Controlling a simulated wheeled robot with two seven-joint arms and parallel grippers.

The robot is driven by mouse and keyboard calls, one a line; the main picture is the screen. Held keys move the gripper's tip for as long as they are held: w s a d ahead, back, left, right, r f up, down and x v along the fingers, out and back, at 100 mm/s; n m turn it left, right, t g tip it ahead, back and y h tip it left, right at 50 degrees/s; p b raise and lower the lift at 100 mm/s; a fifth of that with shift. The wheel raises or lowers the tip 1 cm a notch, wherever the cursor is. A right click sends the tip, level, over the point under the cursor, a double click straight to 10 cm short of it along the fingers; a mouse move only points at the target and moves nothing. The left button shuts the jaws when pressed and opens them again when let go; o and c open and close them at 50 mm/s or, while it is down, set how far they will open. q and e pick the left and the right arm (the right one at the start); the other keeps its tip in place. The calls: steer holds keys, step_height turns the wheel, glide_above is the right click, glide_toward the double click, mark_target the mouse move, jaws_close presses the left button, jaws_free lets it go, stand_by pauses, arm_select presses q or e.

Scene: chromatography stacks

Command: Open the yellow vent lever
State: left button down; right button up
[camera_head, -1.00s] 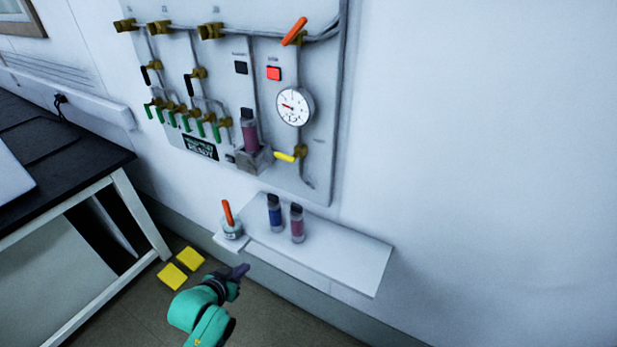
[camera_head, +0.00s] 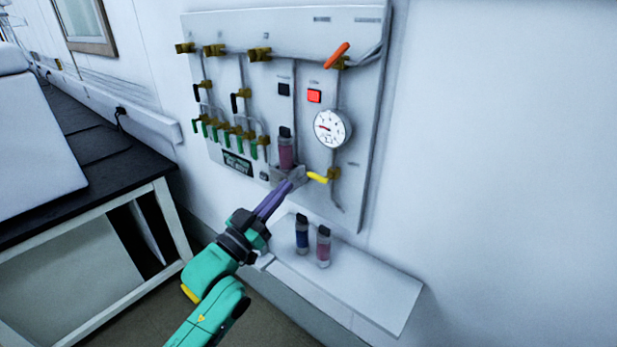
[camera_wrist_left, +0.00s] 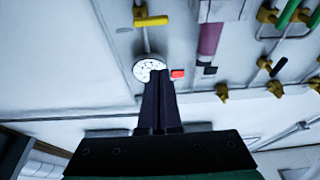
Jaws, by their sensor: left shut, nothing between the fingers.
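The yellow vent lever (camera_head: 317,177) is on the wall panel below the round gauge, its handle lying near level and pointing left from its brass valve. In the left wrist view the yellow lever (camera_wrist_left: 151,21) shows near the top, beyond the fingertips and apart from them. My left gripper (camera_head: 288,185) is shut and empty, its purple fingers pointing up and right at the panel, just left of and slightly below the lever in the head view. In the left wrist view its fingers (camera_wrist_left: 159,76) are together and overlap the gauge's lower edge. My right gripper is not in view.
A purple-red column (camera_head: 286,152) stands in a grey holder just left of the lever. The gauge (camera_head: 332,128) and an orange lever (camera_head: 337,54) are above. Two vials stand on the white shelf (camera_head: 375,294) below. Black and green levers are at left.

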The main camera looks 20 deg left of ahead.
arm_select(q)
step_height(320, 180, up, 4)
steer(key=f+p, duration=0.1)
steer(key=p, duration=0.2)
glide_above(317, 178)
steer(key=s+a, duration=0.2)
steer(key=f, duration=0.2)
steer(key=w+f, duration=0.1)
steer(key=shift+f+p, duration=0.3)
steer(key=shift+f, duration=0.1)
steer(key=shift+d, duration=0.1)
